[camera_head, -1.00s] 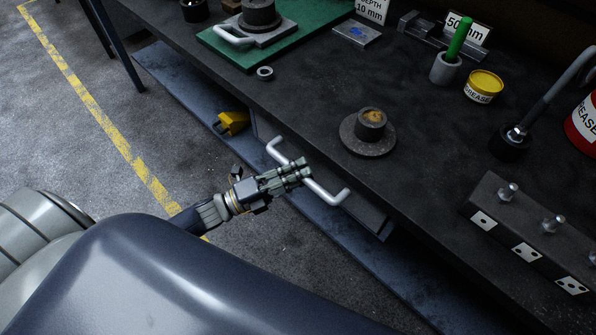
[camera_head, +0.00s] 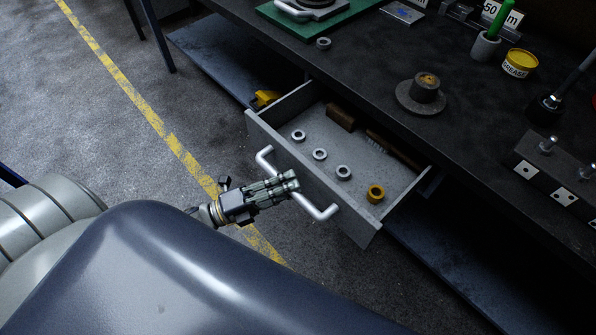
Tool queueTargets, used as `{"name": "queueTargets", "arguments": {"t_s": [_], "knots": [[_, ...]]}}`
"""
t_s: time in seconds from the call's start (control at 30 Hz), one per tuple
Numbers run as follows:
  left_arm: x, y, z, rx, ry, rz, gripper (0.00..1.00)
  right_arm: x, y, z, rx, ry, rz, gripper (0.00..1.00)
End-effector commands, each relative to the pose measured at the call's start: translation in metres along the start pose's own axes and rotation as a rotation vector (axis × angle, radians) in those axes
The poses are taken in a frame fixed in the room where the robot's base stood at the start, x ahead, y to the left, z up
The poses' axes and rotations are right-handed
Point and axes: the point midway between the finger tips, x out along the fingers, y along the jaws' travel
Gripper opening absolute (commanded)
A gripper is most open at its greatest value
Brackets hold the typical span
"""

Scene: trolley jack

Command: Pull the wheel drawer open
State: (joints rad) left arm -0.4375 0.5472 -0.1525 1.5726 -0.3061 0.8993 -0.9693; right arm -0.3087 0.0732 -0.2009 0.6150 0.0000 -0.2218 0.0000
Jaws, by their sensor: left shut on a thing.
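The wheel drawer (camera_head: 312,190) stands pulled out from under the dark workbench, with its grey inside in view. Its white bar handle (camera_head: 322,211) runs along the front panel. My left gripper (camera_head: 290,183) is shut on the middle of this handle, and its fingers hide part of the bar. In the drawer lie several grey rings (camera_head: 319,154), a brass-coloured ring (camera_head: 375,193), a brown block (camera_head: 341,117) and a long brown piece (camera_head: 395,150) at the back. My right gripper does not show.
The workbench top (camera_head: 370,80) carries a flanged hub (camera_head: 424,92), a yellow grease tin (camera_head: 519,63), a grey cup with a green handle (camera_head: 485,46) and a block with studs (camera_head: 555,165). A yellow object (camera_head: 265,98) sits under the bench. The floor left of the drawer is clear.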

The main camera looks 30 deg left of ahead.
Motion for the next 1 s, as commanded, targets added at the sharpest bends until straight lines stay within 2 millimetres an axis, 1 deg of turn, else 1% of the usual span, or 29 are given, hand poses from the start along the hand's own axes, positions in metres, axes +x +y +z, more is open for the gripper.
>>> {"name": "queueTargets", "arguments": {"t_s": [0.03, 0.3, 0.5, 0.7, 1.0], "knots": [[-0.012, -0.002, -0.006, -0.004, 0.000, 0.007, 0.00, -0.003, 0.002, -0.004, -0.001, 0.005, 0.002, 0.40], [-0.063, -0.013, -0.027, -0.002, 0.000, 0.005, 0.00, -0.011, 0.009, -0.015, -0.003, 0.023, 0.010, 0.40], [-0.088, -0.019, -0.037, -0.002, 0.001, 0.003, 0.00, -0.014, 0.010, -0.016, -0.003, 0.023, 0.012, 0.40], [-0.099, -0.021, -0.042, -0.001, 0.001, 0.002, 0.00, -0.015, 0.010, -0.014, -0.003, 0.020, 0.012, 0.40], [-0.101, -0.021, -0.042, 0.000, 0.001, 0.001, 0.00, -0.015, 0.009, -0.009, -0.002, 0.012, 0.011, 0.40]]}}
